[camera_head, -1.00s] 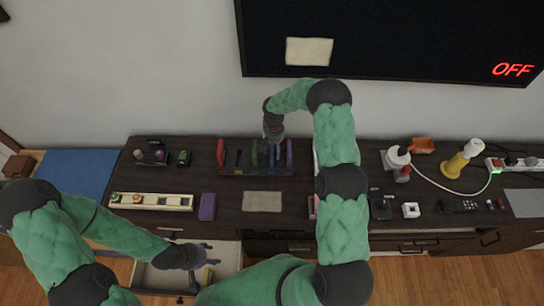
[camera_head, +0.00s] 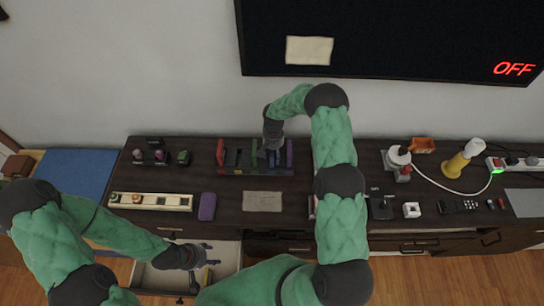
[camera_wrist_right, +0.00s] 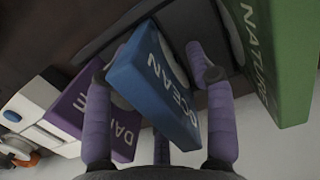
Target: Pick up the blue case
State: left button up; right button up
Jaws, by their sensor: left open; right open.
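The blue case (camera_wrist_right: 152,85), lettered OCEAN, stands in the middle of the right wrist view. My right gripper (camera_wrist_right: 163,58) is open, with fingers on either side of the case; I cannot tell whether they touch it. In the head view my right gripper (camera_head: 270,150) is low over the case rack (camera_head: 230,171) and hides much of the blue case. A purple case (camera_wrist_right: 75,108) and a green case (camera_wrist_right: 277,70) flank it. My left gripper (camera_head: 203,256) is open at the drawer, apart from the rack.
An open drawer (camera_head: 155,278) is below the dark cabinet top (camera_head: 290,210). A purple box (camera_head: 207,206), a long cream tray (camera_head: 150,201) and a beige cloth (camera_head: 262,201) lie in front of the rack. A yellow bottle (camera_head: 455,165) and a power strip (camera_head: 525,164) are at right.

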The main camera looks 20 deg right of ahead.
jog(key=shift+f, duration=0.1)
grip_shut()
dwell(0.3)
